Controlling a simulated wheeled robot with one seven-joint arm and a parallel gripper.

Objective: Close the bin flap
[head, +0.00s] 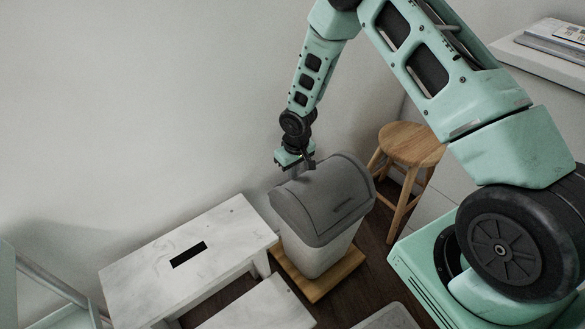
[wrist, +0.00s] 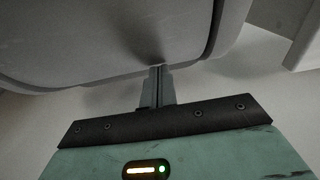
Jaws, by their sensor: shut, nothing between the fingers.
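The bin (head: 318,255) has a light body and a grey rounded lid, and stands on a wooden board. The flap (head: 335,200) is the grey curved panel in the lid; in the head view it appears to lie about flush with the lid, but I cannot tell its exact angle. My gripper (head: 302,172) is at the lid's upper left edge, fingers pointing down. In the wrist view my gripper (wrist: 158,72) shows its fingers together with nothing between them, their tips at or very near the grey lid surface (wrist: 90,50). Whether they touch is unclear.
A white step stool (head: 215,235) stands close to the left of the bin. A round wooden stool (head: 412,143) stands behind it to the right. The wooden board (head: 345,275) lies under the bin. A pale wall runs behind. A white surface with items (head: 550,45) is at upper right.

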